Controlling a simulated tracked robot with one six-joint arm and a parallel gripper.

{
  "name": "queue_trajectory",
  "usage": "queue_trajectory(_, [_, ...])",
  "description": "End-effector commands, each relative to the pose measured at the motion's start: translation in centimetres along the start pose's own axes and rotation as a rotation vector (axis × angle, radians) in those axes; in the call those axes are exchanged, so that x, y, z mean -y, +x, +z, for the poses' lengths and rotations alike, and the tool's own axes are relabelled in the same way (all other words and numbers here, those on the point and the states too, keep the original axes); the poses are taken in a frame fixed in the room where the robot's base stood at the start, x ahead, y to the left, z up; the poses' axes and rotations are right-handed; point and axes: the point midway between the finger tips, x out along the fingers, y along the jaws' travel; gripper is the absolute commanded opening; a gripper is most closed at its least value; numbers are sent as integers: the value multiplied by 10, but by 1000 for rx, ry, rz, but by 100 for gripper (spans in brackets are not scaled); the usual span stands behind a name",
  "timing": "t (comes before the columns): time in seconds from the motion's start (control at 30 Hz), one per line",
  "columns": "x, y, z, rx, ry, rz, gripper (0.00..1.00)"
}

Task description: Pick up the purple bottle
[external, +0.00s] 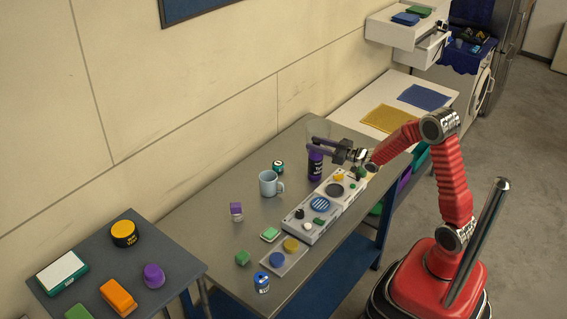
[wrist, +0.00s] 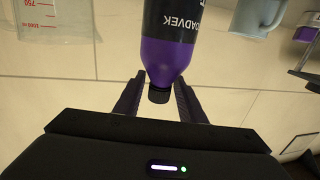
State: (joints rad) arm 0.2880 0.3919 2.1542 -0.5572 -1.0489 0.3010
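The purple bottle (external: 315,168), with a black label and dark cap, stands upright on the grey table beside the grey panels. My gripper (external: 316,147) is level at the bottle's upper end, reaching in from the right. In the wrist view, which looks upside down, the bottle (wrist: 166,52) hangs from the top edge with its cap lowest. There my gripper (wrist: 158,90) is open, one finger on each side of the cap and shoulder. Gaps show between the fingers and the cap. Contact at the fingertips is hard to tell.
A clear measuring beaker (wrist: 58,22) stands close to the bottle. A light blue mug (external: 268,184) and a small teal-banded tin (external: 278,167) are nearby. Grey panels (external: 312,232) with round pieces line the table's front side. Bare table (external: 205,220) lies left of the mug.

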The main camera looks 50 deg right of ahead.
Motion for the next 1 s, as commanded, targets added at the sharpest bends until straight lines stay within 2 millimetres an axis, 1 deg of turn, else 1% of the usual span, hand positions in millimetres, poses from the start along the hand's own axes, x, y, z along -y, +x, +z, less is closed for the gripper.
queue_trajectory(0.03, [0,0,0,0,0,0,33])
queue_trajectory(0.07, [0,0,0,0,0,0,31])
queue_trajectory(0.5, [0,0,0,0,0,0,0])
queue_trajectory(1.0, [0,0,-1,-2,-1,0,0])
